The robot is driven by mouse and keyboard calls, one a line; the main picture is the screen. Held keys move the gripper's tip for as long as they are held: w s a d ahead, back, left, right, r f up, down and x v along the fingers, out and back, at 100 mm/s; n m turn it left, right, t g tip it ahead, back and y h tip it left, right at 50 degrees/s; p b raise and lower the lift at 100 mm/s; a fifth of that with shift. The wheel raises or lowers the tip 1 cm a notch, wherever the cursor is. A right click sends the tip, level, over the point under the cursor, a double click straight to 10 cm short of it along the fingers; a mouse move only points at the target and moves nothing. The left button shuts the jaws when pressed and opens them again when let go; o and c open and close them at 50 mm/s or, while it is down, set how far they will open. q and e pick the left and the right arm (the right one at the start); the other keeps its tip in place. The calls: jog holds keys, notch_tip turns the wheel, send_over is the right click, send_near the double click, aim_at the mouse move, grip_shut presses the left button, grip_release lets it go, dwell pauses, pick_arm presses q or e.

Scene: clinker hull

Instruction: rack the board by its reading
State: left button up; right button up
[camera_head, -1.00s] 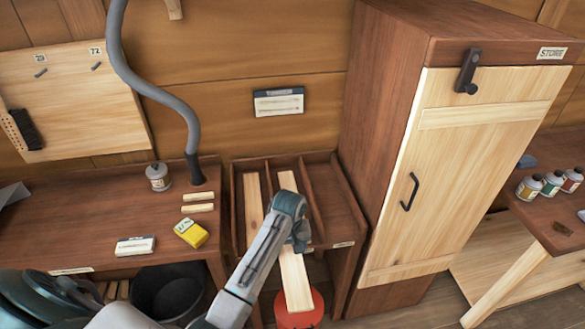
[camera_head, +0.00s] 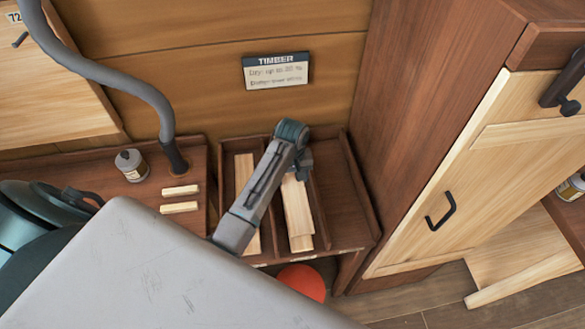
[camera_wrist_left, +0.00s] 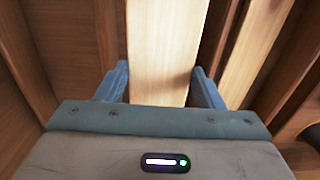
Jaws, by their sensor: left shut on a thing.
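My left gripper (camera_head: 297,170) is shut on a pale board (camera_head: 297,208) over the middle compartment of the timber rack (camera_head: 362,235). The wrist view shows the same board (camera_wrist_left: 165,50) between the two blue fingers (camera_wrist_left: 162,88). A second pale end (camera_head: 302,243) shows at the board's near end; I cannot tell whether the held board touches it. Another pale board (camera_head: 245,185) lies in the left compartment. The right compartment looks empty. A TIMBER sign (camera_head: 276,70) on the wall has lines starting "Dry: up to 20 %"; its lower line is blurred. My right gripper is not in view.
A tall cupboard (camera_head: 455,150) with a black handle stands close right of the rack. On the bench at left are a small can (camera_head: 132,165), two short wood strips (camera_head: 180,191) and a grey hose (camera_head: 110,85). A red round thing (camera_head: 303,280) is below the rack's front.

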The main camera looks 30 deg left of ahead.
pick_arm(q)
notch_tip(320, 180, down, 5)
jog(key=shift+f, duration=0.1)
jog(key=shift+w+f, duration=0.1)
jog(key=shift+f, duration=0.7)
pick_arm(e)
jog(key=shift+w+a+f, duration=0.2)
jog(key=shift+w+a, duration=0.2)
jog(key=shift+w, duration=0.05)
pick_arm(q)
jog(key=shift+f, duration=0.1)
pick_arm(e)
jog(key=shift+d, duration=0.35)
pick_arm(q)
jog(key=shift+f+b, duration=0.25)
jog(key=shift+b, duration=0.05)
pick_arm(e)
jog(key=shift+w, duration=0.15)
pick_arm(q)
jog(key=o, duration=1.2)
